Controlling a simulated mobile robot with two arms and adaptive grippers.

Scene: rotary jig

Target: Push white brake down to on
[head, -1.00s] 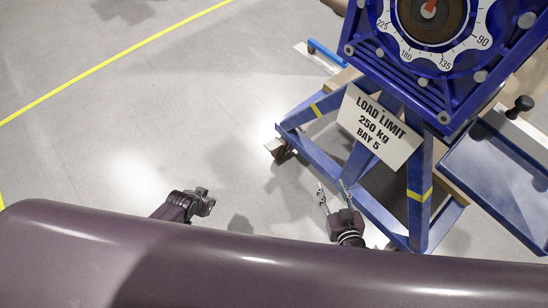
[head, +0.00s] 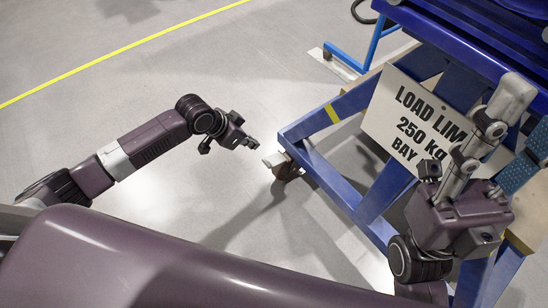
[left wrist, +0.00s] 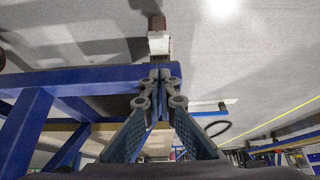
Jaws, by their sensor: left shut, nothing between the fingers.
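The white brake (head: 275,159) is a small pale pedal on the caster at the near left corner of the blue stand (head: 325,172). In the left wrist view the white brake (left wrist: 159,43) lies just beyond my fingertips. My left gripper (head: 254,143) is shut and empty, beside the pedal at its upper left. A small gap seems to separate them; contact cannot be made out. In the left wrist view my left gripper (left wrist: 160,74) has its fingertips together. My right gripper (head: 526,115) is open, its fingers apart in front of the stand's right part.
A white load-limit sign (head: 415,122) hangs on the stand, close to my right gripper. A blue post with a pale foot (head: 343,60) stands behind. The grey floor left of the stand is clear, with a yellow line (head: 120,56) across it.

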